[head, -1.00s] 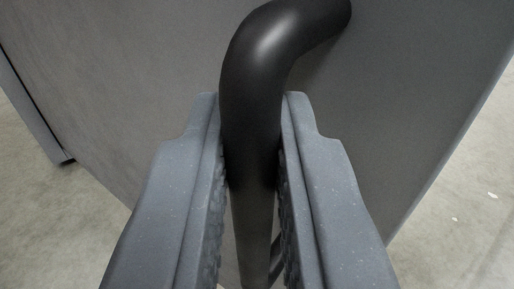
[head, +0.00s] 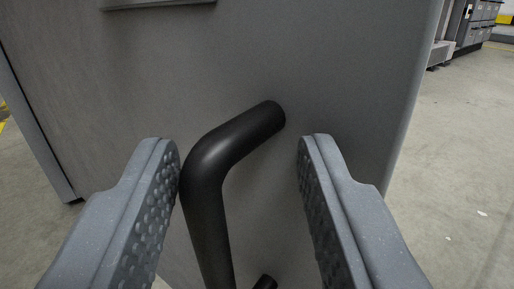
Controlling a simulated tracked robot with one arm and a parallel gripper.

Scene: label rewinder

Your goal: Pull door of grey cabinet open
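The grey cabinet door (head: 330,60) fills most of the head view. Its black tubular handle (head: 207,200) bends out from the door and runs down, with its lower mount (head: 265,282) just showing at the bottom edge. My gripper (head: 240,148) is open, its two grey fingers spread apart on either side of the handle. The handle is close to the left finger, perhaps touching it, and a wide gap separates it from the right finger. Whether the door stands ajar is hard to tell; a dark vertical gap edge (head: 30,125) shows at the far left.
A dark ledge or slot (head: 160,4) is on the door at the top. Bare concrete floor (head: 465,150) lies to the right. Grey machinery or cabinets (head: 475,25) stand far off at the upper right.

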